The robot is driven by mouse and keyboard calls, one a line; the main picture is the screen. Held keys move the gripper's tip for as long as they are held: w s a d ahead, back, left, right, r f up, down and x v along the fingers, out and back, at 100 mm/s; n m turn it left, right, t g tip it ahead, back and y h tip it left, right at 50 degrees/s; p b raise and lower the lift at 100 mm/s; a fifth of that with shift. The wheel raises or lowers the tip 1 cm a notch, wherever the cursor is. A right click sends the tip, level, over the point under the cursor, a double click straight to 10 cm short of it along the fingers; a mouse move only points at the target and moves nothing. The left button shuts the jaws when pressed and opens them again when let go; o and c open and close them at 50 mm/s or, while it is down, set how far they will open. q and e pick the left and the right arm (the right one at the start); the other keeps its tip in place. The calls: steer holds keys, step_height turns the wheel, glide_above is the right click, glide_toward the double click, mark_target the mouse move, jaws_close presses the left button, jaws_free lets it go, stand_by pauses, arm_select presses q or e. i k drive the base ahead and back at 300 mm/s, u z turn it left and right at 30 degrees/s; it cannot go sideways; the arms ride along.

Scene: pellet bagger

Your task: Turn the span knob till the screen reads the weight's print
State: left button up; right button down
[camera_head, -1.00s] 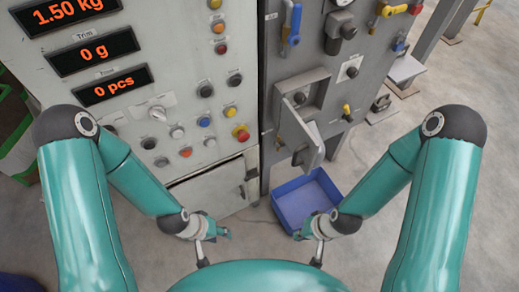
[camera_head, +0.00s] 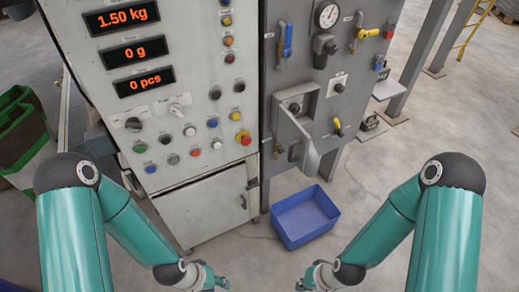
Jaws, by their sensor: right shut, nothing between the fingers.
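The grey-white control panel at the left carries three lit screens. The top screen (camera_head: 121,18) reads 1.50 kg, the middle screen (camera_head: 129,53) reads 0 g and the lower screen (camera_head: 145,81) reads 0 pcs. A dark round knob (camera_head: 133,124) and a pale knob (camera_head: 176,110) sit below them; their labels are too small to read, so I cannot tell which is the span knob. I cannot make out a printed weight. My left gripper (camera_head: 222,283) is low in front of the machine, its jaw state unclear. My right gripper (camera_head: 301,286) is shut and empty, away from the panel.
Several coloured buttons and a red-yellow stop button (camera_head: 243,138) fill the panel. A dark grey panel to the right has valves, a gauge (camera_head: 328,14) and an open chute door (camera_head: 297,139). A blue bin (camera_head: 281,230) stands on the floor. Green bins (camera_head: 20,125) stand at far left.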

mark_target(294, 108)
steer(key=z, duration=0.15)
steer(key=i, duration=0.9)
steer(key=u, duration=0.2)
steer(key=k, duration=0.9)
steer(key=z, duration=0.25)
steer(key=i, duration=0.9)
steer(key=u, duration=0.1)
